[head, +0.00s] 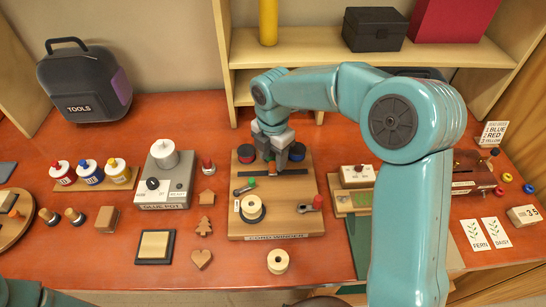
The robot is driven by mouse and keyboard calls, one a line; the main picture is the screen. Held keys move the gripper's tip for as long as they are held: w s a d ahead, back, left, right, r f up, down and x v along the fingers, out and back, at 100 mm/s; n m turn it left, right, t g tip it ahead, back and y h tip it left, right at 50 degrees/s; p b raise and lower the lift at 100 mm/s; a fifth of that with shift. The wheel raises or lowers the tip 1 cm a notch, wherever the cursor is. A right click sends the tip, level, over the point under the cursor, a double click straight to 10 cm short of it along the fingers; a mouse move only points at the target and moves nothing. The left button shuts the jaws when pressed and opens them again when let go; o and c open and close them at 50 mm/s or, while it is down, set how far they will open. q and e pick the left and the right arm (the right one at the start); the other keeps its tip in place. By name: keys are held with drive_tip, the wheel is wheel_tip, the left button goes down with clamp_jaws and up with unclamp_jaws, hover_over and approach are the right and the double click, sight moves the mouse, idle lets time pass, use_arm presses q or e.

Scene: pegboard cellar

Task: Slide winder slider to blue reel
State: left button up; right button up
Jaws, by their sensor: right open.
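The cord winder (236,222) is a wooden board in the middle of the table. A dark slot (295,171) runs across it, with a small brownish slider knob (271,168) near the slot's middle. Behind the slot, a blue-looking reel (297,152) stands at the right and a dark, reddish reel (246,153) at the left. My right gripper (271,158) is open and points down just over the knob, between these reels. It hides what is behind it, and I cannot tell if it touches the knob. My left gripper is out of view.
On the winder's front are a cord spool (252,209), a green-tipped lever (245,187) and a red-knobbed crank (313,204). A glue pot (165,185) stands left. A wooden device (357,176) stands right, partly behind my arm. A card (492,134) lists blue, red, yellow.

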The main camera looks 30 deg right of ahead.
drive_tip(key=shift+f, duration=0.7)
clamp_jaws()
drive_tip(key=s+d, duration=0.1)
drive_tip(key=d, duration=0.1)
drive_tip(key=s+d, duration=0.1)
drive_tip(key=d, duration=0.1)
drive_tip(key=s+d, duration=0.1)
drive_tip(key=d, duration=0.1)
drive_tip(key=shift+d, duration=0.4)
drive_tip(key=shift+a, duration=0.15)
unclamp_jaws()
drive_tip(key=shift+s, duration=0.15)
drive_tip(key=shift+r, duration=0.1)
